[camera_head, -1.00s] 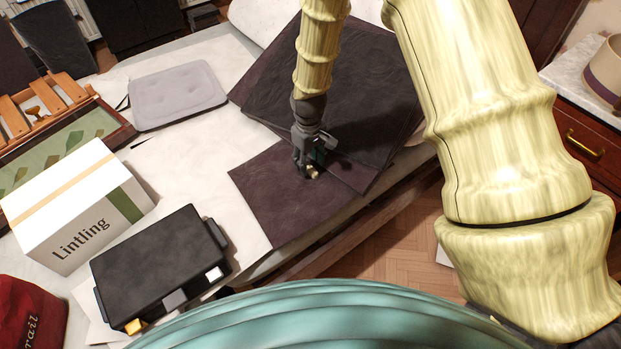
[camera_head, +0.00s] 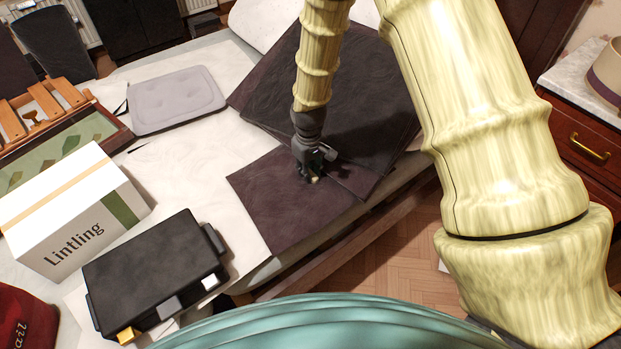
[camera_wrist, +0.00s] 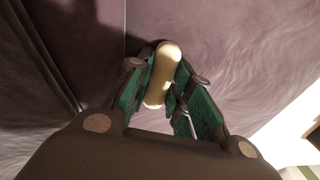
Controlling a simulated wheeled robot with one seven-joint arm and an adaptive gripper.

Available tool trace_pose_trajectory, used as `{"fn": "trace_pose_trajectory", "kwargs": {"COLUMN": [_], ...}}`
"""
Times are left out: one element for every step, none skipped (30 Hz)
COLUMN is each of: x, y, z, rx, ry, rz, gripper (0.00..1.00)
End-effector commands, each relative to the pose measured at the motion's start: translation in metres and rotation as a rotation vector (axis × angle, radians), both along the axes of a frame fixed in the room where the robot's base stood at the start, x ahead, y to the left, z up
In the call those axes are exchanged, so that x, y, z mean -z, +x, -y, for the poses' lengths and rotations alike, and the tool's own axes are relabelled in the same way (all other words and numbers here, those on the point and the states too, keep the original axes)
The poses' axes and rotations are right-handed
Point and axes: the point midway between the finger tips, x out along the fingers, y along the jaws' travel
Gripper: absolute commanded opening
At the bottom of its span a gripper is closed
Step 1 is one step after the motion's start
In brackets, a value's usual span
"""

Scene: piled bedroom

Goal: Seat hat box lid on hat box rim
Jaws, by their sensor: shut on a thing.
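A round cream box with a purple-brown band (camera_head: 606,76), which looks like the hat box, stands at the right edge of the head view and is cut off by the frame. I cannot tell whether its rim is open or covered. No separate hat box lid can be made out. My gripper (camera_head: 312,179) points down just over a dark purple sheet on the bed. In the wrist view its green-padded fingers (camera_wrist: 160,88) are shut on a small cream, rounded piece (camera_wrist: 166,65). I cannot tell whether this piece is fixed to the sheet below.
Dark flat sheets (camera_head: 360,100) lie stacked beyond my gripper. A white "Lintling" box (camera_head: 75,225), a black case (camera_head: 155,275), a grey cushion (camera_head: 178,98) and a red item (camera_head: 22,320) crowd the left. The hat box stands on a marble-topped drawer unit (camera_head: 575,75). Bare floor (camera_head: 385,250) shows between.

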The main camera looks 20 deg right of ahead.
Motion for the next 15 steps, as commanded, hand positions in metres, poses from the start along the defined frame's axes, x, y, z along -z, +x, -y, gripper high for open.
{"fn": "trace_pose_trajectory", "kwargs": {"x": [-0.0002,-0.0003,-0.0005,-0.0007,-0.001,-0.0014,-0.0017,-0.002,-0.0024,-0.0027,-0.003,-0.0034,-0.0037,-0.004,-0.0043], "y": [0.0001,0.0002,0.0001,0.0001,0.0001,0.0001,0.0001,0.0001,0.0001,0.0001,0.0001,0.0001,0.0001,0.0001,0.0001], "z": [0.0001,0.0002,0.0001,0.0001,0.0001,0.0001,0.0001,0.0001,0.0001,0.0001,0.0001,0.0001,0.0001,0.0001,0.0001], "rx": [0.0,0.0,0.0,0.0,0.0,0.0,0.0,0.0,0.0,0.0,0.0,0.0,0.0,0.0,0.0], "ry": [0.0,0.0,0.0,0.0,0.0,0.0,0.0,0.0,0.0,0.0,0.0,0.0,0.0,0.0,0.0], "rz": [0.0,0.0,0.0,0.0,0.0,0.0,0.0,0.0,0.0,0.0,0.0,0.0,0.0,0.0,0.0], "gripper": [0.0,0.0,0.0,0.0,0.0,0.0,0.0,0.0,0.0,0.0,0.0,0.0,0.0,0.0,0.0]}}
